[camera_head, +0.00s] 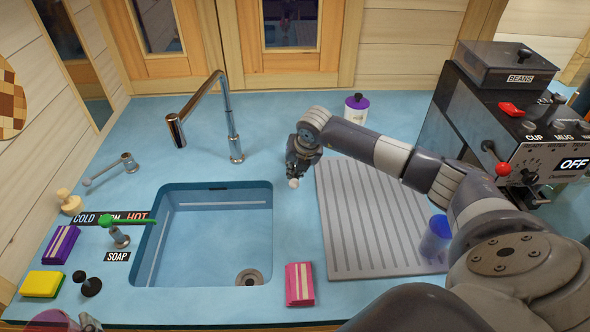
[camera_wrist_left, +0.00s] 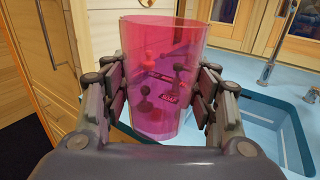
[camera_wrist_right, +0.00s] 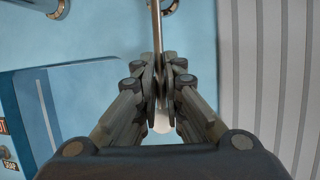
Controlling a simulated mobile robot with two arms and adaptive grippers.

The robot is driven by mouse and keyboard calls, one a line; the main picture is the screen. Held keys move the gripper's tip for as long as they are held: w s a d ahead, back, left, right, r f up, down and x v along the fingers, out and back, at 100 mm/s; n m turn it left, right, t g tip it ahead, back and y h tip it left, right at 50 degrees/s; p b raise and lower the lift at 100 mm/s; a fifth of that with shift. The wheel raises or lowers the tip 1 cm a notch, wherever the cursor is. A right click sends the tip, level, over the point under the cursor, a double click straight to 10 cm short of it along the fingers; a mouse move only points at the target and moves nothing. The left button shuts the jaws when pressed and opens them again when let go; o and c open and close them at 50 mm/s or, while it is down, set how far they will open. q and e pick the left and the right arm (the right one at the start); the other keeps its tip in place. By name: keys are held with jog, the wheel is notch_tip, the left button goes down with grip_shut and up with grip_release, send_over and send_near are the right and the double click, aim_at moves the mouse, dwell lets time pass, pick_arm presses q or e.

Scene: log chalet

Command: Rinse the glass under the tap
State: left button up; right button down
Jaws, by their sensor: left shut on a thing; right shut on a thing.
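The pink, see-through glass (camera_wrist_left: 163,75) stands roughly upright in my left gripper (camera_wrist_left: 162,98), which is shut around its sides. In the head view only part of the glass (camera_head: 52,322) shows at the bottom left corner, left of the sink. The chrome tap (camera_head: 205,100) stands behind the sink (camera_head: 215,237); no water shows at its outlet. My right gripper (camera_head: 299,160) is shut on a thin metal lever (camera_wrist_right: 157,35) right of the tap. The lever's white knob (camera_head: 293,183) sticks out past the fingers, which hide part of the rod.
A similar lever (camera_head: 110,170) is left of the tap. A green pointer (camera_head: 127,221) lies by the temperature labels, near a soap label (camera_head: 117,257). A ribbed drainer (camera_head: 350,230) holds a blue glass (camera_head: 435,238).

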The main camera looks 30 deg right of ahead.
jog(key=shift+w+d+r+g+y, duration=0.15)
jog(key=shift+r+g+y, duration=0.15)
jog(key=shift+r+g, duration=0.25)
jog(key=c, duration=1.7)
grip_release()
jog(key=v, duration=1.2)
